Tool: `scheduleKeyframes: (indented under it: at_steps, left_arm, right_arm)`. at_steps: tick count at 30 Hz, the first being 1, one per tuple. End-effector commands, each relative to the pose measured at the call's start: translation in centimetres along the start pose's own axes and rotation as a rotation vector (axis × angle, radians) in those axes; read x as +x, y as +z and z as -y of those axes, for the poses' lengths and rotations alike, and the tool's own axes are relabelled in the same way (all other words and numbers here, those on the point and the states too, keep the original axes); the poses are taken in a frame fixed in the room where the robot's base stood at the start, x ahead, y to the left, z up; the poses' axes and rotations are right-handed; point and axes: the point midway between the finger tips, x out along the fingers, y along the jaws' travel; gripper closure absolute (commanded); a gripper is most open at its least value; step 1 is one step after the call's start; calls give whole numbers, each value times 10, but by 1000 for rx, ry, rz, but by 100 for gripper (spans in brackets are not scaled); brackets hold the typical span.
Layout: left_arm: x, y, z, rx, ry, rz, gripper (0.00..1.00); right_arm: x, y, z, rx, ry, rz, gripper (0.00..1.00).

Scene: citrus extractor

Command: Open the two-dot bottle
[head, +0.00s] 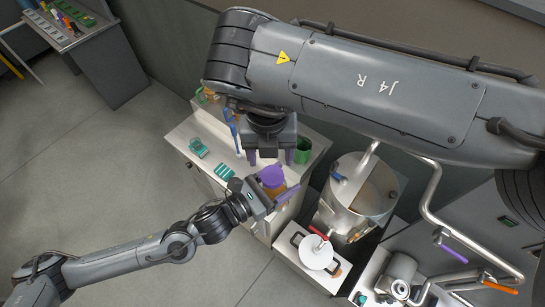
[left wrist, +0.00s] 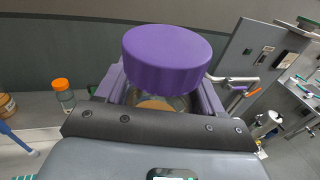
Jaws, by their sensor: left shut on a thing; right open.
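A bottle with a wide purple cap (head: 271,175) stands at the counter's right front part in the head view. Amber content (head: 274,191) shows below the cap. My left gripper (head: 279,194) is shut on the bottle's body, below the cap. In the left wrist view, the purple cap (left wrist: 166,60) rises above the gripper, with a strip of clear bottle below it between the purple fingers. The cap looks seated on the bottle. No dots can be made out. My right gripper (head: 267,159) is open and empty, pointing down just behind the cap, apart from it.
A green cup (head: 303,151) stands right of my right gripper. A teal-lined clear box (head: 198,147) and teal pieces (head: 224,171) lie on the left. A large steel vessel (head: 357,190) stands close on the right. An orange-capped bottle (left wrist: 62,92) shows in the left wrist view.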

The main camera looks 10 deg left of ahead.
Motion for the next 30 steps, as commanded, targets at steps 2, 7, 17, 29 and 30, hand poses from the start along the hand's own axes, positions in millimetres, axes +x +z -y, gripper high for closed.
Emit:
scheduleKeyframes:
  at_steps: [2,7,17,29,30]
  left_arm:
    - [0,0,0,0,0,1,100]
    - [0,0,0,0,0,-1,100]
    - [0,-1,0,0,0,-2,100]
    - [0,0,0,0,0,-2,100]
    - [0,0,0,0,0,-2,100]
  right_arm:
    - [-7,-1,-4,93,-32,3,24]
    - [-14,-4,-7,245,-76,6,24]
    - [20,-5,-4,272,-83,2,24]
    - [59,-5,-1,270,-82,6,24]
    - [60,-5,-1,270,-82,6,24]
